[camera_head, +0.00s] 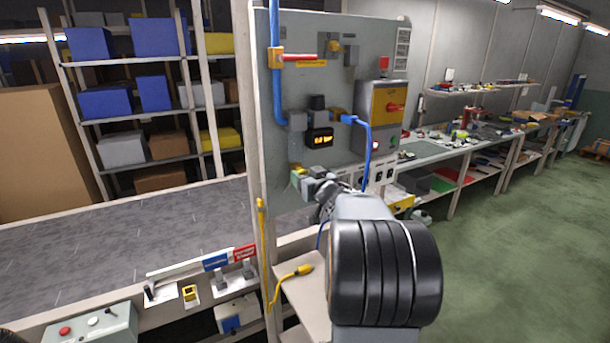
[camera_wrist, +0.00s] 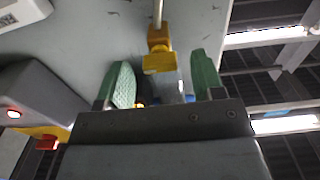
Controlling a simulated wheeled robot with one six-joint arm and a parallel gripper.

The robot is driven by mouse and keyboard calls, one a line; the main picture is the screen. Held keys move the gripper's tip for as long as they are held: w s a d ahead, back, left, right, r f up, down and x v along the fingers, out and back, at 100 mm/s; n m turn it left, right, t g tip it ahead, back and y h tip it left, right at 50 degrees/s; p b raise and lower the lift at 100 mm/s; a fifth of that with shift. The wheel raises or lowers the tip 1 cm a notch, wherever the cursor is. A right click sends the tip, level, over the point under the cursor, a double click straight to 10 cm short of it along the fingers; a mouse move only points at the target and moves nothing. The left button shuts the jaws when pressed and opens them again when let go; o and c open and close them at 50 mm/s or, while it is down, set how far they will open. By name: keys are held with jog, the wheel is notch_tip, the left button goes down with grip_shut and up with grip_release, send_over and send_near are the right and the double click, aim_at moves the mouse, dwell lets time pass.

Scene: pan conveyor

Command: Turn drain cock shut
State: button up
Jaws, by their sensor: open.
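A small yellow fitting with a wide block-like end (camera_wrist: 160,62), which looks like the drain cock, sits on a thin pale pipe against the grey panel in the wrist view. My gripper (camera_wrist: 152,84) is open, with one green fingertip to each side of the line of the fitting. The fitting is just past the fingertips, and I see no contact. In the head view my gripper (camera_head: 304,178) is at the lower part of the panel (camera_head: 340,75). The cock is too small and partly covered there to make out clearly.
A blue pipe (camera_head: 277,85) with a red lever (camera_head: 300,58) and a blue hose (camera_head: 367,150) are on the panel. A yellow switch box (camera_head: 388,103) is to the right. A conveyor (camera_head: 120,235) runs to the left. Green floor (camera_head: 520,230) is clear at right.

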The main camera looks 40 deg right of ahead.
jog(key=shift+w, duration=0.25)
jog(key=shift+c, duration=0.2)
jog(key=c, duration=0.9)
